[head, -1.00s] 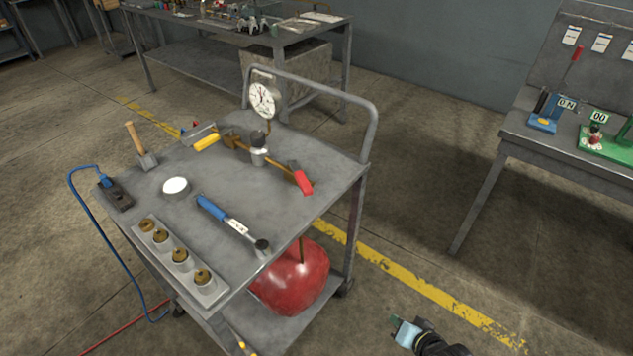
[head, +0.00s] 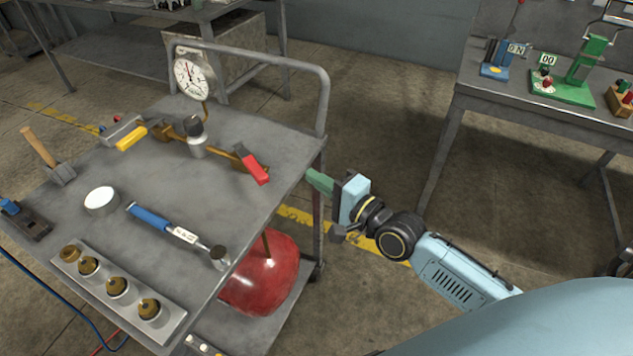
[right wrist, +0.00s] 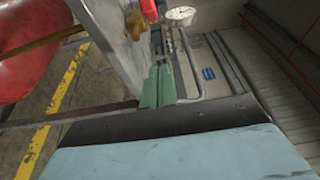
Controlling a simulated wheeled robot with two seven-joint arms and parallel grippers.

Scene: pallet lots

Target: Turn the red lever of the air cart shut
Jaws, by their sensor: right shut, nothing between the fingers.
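The air cart (head: 240,190) is a grey metal cart with a push handle. Its red lever (head: 252,166) is on a brass pipe fitting near the right edge of the cart top. The lever also shows at the top of the right wrist view (right wrist: 149,9). A round white gauge (head: 192,75) stands on the same fitting. My right gripper (head: 318,181) is shut and empty, its green fingers just right of the cart's edge, apart from the lever. The green fingers also show together in the right wrist view (right wrist: 157,88). My left gripper is not in view.
On the cart top are a blue-handled tool (head: 165,225), a hammer (head: 50,160), a white disc (head: 100,198) and a tray of brass pieces (head: 165,325). A red tank (head: 262,280) sits below. A bench with blue and green fixtures (head: 555,92) stands at right.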

